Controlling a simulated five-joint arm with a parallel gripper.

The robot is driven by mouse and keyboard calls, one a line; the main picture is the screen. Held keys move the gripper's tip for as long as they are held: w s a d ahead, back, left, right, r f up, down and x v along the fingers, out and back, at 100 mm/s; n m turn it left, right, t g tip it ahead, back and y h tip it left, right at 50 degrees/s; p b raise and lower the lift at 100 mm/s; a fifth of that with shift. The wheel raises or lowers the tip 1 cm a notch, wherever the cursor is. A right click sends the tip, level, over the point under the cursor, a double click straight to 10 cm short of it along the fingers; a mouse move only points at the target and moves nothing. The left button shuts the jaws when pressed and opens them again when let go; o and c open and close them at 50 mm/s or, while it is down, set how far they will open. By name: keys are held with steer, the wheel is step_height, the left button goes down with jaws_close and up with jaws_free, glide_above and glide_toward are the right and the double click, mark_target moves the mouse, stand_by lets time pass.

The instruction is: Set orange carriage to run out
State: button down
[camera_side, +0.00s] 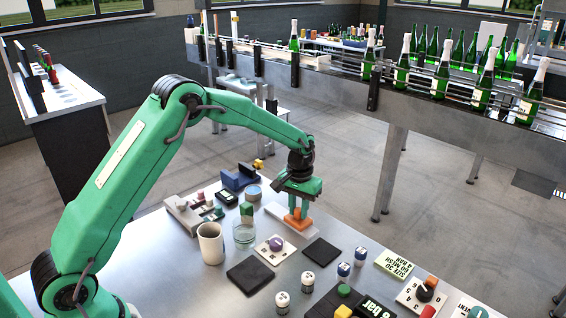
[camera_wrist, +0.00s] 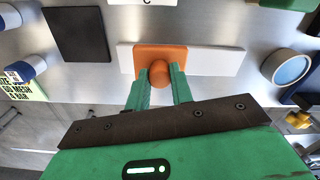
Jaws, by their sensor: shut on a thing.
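The orange carriage (camera_side: 297,222) sits on a flat white rail (camera_side: 275,210) on the steel bench. In the wrist view the carriage (camera_wrist: 150,52) is an orange block with a rounded knob, and the white rail (camera_wrist: 218,61) shows on both sides of it. The carriage is closer to the rail's left end there, with the longer bare stretch to the right. My gripper (camera_side: 298,207) points down over the carriage. In the wrist view its green fingers (camera_wrist: 160,82) are shut on the knob from both sides.
Black pads (camera_side: 322,252) and (camera_side: 250,275) lie near the rail. A white mug (camera_side: 210,243), a glass (camera_side: 244,235), a purple-knobbed plate (camera_side: 276,244) and several small caps and blocks crowd the bench. A bottle conveyor (camera_side: 340,82) stands behind.

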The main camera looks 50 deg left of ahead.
steer(key=a, duration=0.9)
steer(key=c, duration=1.2)
jaws_free()
steer(key=shift+d, duration=0.1)
steer(key=shift+r, duration=0.1)
step_height(320, 180, up, 8)
